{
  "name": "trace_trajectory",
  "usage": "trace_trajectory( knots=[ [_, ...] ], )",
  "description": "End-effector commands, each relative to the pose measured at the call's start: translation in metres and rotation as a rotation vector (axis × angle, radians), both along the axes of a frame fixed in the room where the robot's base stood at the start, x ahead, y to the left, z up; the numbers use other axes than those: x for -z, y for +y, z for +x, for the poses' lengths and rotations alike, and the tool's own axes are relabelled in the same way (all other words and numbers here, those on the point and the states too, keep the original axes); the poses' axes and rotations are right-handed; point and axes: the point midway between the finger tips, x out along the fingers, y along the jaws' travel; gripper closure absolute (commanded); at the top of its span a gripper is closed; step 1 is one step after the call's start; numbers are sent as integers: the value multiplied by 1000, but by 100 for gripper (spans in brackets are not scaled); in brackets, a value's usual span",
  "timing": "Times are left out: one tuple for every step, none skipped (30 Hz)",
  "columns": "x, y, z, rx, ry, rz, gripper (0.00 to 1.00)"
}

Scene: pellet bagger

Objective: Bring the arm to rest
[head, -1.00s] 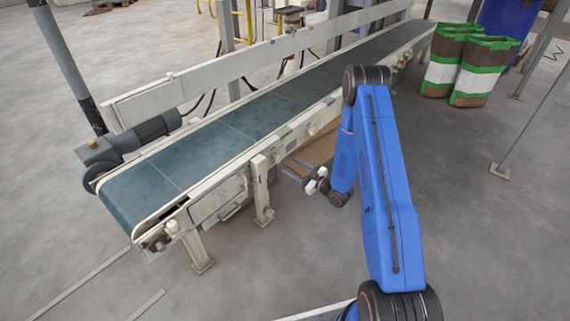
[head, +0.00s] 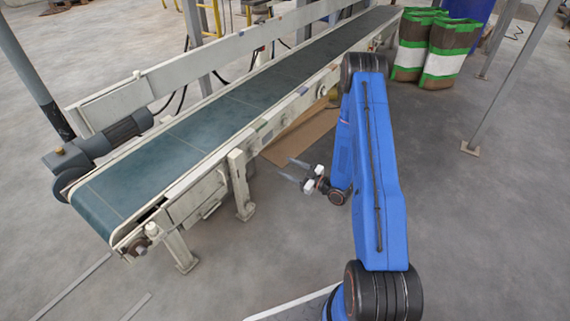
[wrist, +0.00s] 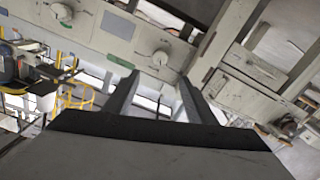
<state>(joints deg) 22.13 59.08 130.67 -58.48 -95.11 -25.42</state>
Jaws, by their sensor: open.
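My gripper (head: 296,171) is at the end of my blue arm, in the middle of the head view. It is open, with nothing between its fingers. It hangs beside the conveyor's near side, apart from it. The arm is folded, with its elbow high and the wrist hanging low. In the wrist view the two fingers (wrist: 157,95) stand apart, with the conveyor's pale side frame and round knobs (wrist: 159,58) beyond them.
The conveyor with its green belt (head: 180,148) runs from lower left to upper right. A flat brown sheet (head: 300,137) lies on the floor by it. Striped sacks (head: 445,52) stand at the back right, near a thin metal post (head: 508,80). The floor at right is clear.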

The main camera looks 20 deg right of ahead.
Motion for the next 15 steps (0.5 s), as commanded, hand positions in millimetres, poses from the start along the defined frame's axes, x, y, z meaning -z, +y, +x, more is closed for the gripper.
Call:
trace_trajectory(
  knots=[
    [0,0,0,0,0,0,49],
    [0,0,0,0,0,0,49],
    [0,0,0,0,0,0,49],
    [0,0,0,0,0,0,49],
    [0,0,0,0,0,0,49],
    [-1,0,1,0,1,-3,49],
    [-2,0,2,1,3,-7,49],
    [-4,0,3,1,4,-13,49],
    [-7,0,5,2,8,-23,49],
    [-9,1,7,4,15,-34,49],
    [-13,1,10,6,19,-47,49],
    [-18,0,14,10,29,-68,49],
    [-23,0,17,14,38,-86,49],
    [-27,0,20,18,48,-104,49],
    [-34,-1,25,26,62,-129,49]
  ],
)
